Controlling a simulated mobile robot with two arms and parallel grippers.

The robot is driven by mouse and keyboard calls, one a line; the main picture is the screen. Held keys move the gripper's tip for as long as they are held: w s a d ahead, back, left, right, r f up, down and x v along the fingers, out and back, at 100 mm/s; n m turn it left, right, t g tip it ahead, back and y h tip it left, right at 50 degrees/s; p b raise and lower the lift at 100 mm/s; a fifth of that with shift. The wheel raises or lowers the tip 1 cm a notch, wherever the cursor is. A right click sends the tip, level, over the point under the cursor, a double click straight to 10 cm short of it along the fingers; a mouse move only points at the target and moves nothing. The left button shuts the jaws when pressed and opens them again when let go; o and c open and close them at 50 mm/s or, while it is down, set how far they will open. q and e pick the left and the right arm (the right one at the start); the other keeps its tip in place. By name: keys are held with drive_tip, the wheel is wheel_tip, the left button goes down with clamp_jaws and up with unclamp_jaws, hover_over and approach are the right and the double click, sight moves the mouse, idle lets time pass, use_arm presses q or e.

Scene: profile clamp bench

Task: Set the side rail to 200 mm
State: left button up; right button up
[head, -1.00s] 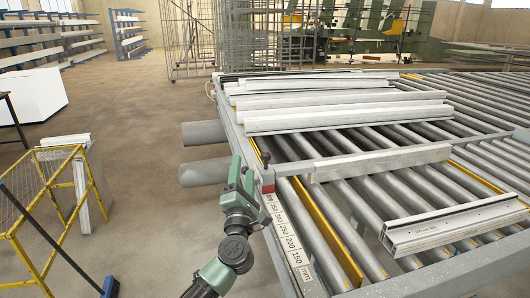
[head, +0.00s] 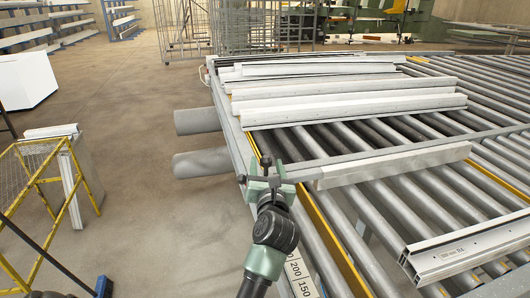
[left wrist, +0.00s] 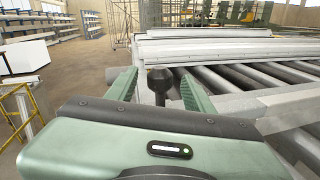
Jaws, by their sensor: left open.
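The side rail (head: 395,165) is a pale bar lying across the rollers, with a grey arm running to its left end. A dark round knob (left wrist: 160,80) stands at that end. My left gripper (head: 266,170) is open around the knob, with one finger on each side; the left wrist view shows gaps between knob and fingers. The white scale (head: 299,272) runs along the table's left edge. Its 200 and 150 marks show; my arm hides the higher marks, and I cannot read the rail's setting. My right gripper is not in view.
Several pale profiles (head: 350,105) lie on the rollers behind the rail. A cut profile (head: 465,248) lies at the front right. A yellow strip (head: 335,240) runs between the rollers. A yellow frame (head: 45,195) stands on the floor at left.

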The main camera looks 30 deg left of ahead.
use_arm(q)
drive_tip(key=x, duration=0.4)
drive_tip(key=shift+w+a+f+p, duration=0.15)
drive_tip(key=shift+w+a+p, duration=0.05)
drive_tip(key=shift+p, duration=0.15)
drive_tip(key=shift+w+a, duration=0.25)
drive_tip(key=shift+w, duration=0.05)
drive_tip(key=c, duration=1.1)
clamp_jaws()
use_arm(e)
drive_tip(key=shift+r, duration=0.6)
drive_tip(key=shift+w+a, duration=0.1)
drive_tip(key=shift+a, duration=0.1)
